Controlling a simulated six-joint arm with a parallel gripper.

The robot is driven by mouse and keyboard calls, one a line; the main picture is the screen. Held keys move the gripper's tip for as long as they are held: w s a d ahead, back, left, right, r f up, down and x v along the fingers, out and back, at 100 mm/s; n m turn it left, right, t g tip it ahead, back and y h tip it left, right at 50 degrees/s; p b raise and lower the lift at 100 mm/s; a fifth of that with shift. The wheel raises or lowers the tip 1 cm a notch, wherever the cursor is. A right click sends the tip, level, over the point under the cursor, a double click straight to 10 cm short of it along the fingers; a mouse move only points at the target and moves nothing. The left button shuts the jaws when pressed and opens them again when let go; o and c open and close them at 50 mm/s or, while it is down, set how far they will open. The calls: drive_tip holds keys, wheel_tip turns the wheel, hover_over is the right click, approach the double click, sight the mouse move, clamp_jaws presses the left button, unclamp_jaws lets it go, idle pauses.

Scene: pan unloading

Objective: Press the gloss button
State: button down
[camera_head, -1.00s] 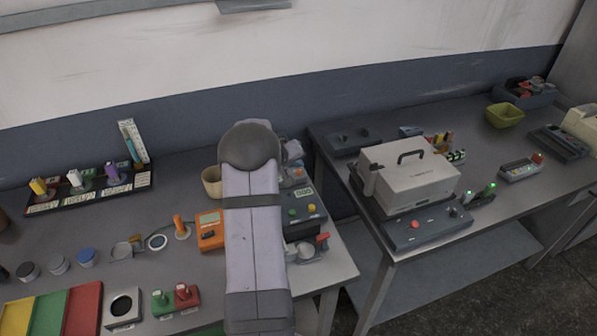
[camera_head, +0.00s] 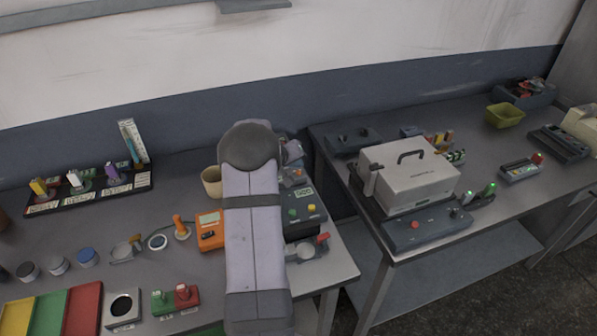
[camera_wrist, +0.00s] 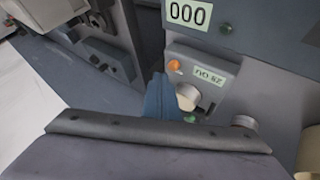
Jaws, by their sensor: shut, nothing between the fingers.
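In the wrist view a grey panel (camera_wrist: 226,98) carries a small display (camera_wrist: 208,74) that seems to read "GU", so it looks like the gloss meter. On it are an orange button (camera_wrist: 174,65), a pale round button (camera_wrist: 187,97) and a green spot (camera_wrist: 190,118). I cannot tell which is the gloss button. My gripper (camera_wrist: 160,88) shows as blue, shut, empty fingers just left of the pale button, overlapping the panel's left edge. Whether they touch anything is unclear. In the head view my arm hides the fingers and most of this device.
A dark box (camera_head: 318,212) with green and yellow buttons stands right of my arm. An orange meter (camera_head: 209,231) and a beige cup (camera_head: 211,181) are close on the left. A gap separates this table from the right table, which bears a large grey machine (camera_head: 408,174).

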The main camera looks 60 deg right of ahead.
drive_tip(key=shift+f+b, duration=1)
drive_tip(key=shift+b, duration=0.65)
idle(1.2)
drive_tip(key=shift+r, duration=0.1)
idle(0.3)
drive_tip(key=shift+r+p, duration=0.45)
drive_tip(key=shift+r, duration=0.45)
wheel_tip(320, 180, up, 5)
drive_tip(key=p, duration=0.3)
idle(0.9)
